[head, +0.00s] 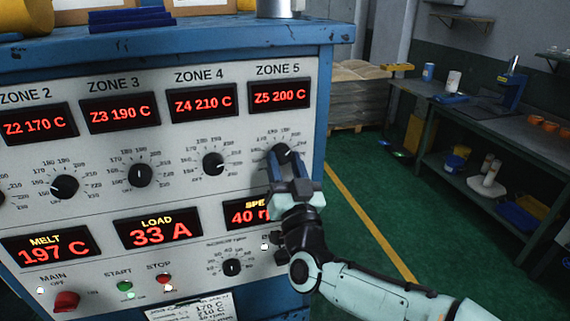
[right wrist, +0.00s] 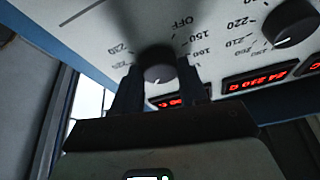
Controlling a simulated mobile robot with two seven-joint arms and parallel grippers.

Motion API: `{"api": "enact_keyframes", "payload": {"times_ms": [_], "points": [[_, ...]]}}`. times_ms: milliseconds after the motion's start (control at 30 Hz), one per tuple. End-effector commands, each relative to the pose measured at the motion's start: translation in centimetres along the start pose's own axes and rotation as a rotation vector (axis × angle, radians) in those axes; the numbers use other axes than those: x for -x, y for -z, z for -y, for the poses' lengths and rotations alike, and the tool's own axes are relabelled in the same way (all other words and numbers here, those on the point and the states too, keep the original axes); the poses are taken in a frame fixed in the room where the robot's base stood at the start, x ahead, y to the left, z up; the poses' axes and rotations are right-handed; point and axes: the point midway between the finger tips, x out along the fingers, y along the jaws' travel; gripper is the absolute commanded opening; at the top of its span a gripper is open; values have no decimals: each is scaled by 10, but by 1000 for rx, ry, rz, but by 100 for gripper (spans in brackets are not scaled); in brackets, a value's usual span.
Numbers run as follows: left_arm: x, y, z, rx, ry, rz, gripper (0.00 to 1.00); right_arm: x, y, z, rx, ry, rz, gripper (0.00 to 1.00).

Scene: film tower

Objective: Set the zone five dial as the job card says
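The zone 5 dial (head: 283,153) is a round black knob on the panel's right side, under a red display (head: 279,95) reading Z5 200 C. My right gripper (head: 284,166) is at this dial, with one finger on each side. In the right wrist view the knob (right wrist: 160,72) fills the space between the dark fingertips with no clear gap. My left gripper is out of view.
Nearby are the zone 4 dial (head: 213,164), the zone 3 dial (head: 140,174), the speed dial (head: 232,267), the red main switch (head: 66,301), and the start (head: 125,287) and stop (head: 164,280) buttons. Green floor lies open to the right, before a workbench (head: 440,108).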

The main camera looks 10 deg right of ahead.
Motion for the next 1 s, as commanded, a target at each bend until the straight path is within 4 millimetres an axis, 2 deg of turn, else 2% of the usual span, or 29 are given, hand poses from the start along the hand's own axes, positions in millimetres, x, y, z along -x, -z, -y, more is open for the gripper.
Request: {"api": "enact_keyframes", "payload": {"times_ms": [33, 67, 100, 467, 1000], "points": [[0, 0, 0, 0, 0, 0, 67, 0, 0, 0, 0, 0, 0, 25], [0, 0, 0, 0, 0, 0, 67, 0, 0, 0, 0, 0, 0, 15], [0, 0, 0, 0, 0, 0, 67, 0, 0, 0, 0, 0, 0, 11], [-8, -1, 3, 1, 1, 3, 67, 1, -1, 0, -58, -24, -4, 11], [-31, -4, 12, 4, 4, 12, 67, 0, -1, 4, -379, -153, -15, 11]]}}
